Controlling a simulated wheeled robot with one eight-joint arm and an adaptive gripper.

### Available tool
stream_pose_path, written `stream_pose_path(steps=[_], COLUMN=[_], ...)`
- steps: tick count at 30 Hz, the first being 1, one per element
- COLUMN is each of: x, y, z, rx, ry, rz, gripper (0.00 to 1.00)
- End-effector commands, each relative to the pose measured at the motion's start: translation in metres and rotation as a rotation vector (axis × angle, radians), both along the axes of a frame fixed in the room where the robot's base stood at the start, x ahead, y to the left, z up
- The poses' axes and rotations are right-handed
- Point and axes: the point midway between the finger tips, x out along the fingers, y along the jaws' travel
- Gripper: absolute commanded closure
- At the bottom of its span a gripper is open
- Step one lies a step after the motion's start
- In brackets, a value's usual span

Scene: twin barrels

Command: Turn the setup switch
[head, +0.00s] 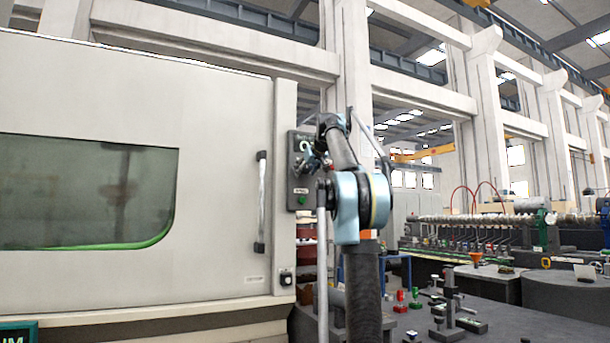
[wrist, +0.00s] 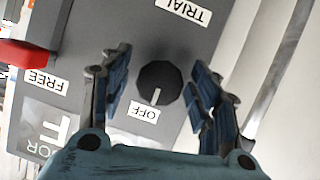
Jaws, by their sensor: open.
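A round black knob (wrist: 158,80) with a white pointer line is on a grey panel in the wrist view. Its line points toward the OFF label (wrist: 146,112); a TRIAL label (wrist: 183,12) is on its other side. The labels look upside down. My gripper (wrist: 160,68) is open, with one blue-padded finger on each side of the knob and a visible gap to it. I cannot tell how deep the fingertips reach. In the head view my gripper (head: 312,162) is in front of the dark control panel (head: 298,202) and partly hides it.
The panel is beside a large pale machine (head: 130,95) with a window and a vertical door handle (head: 261,200). In the wrist view a red part (wrist: 26,54) and a FREE label (wrist: 41,82) are left of the knob. A dark workbench (head: 500,325) is at right.

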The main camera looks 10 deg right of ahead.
Motion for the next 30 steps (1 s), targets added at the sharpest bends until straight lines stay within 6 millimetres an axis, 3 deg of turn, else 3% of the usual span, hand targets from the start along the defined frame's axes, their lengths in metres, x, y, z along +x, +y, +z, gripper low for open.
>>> stream_pose_path(steps=[9, 15, 30], x=[0.0017, 0.0016, 0.0019], y=[0.0005, 0.0004, -0.0002], z=[-0.0008, -0.0007, -0.0006], rx=[0.000, 0.000, 0.090], ry=[0.000, 0.000, 0.029], rz=[0.000, 0.000, 0.000], gripper=[0.46, 0.89, 0.89])
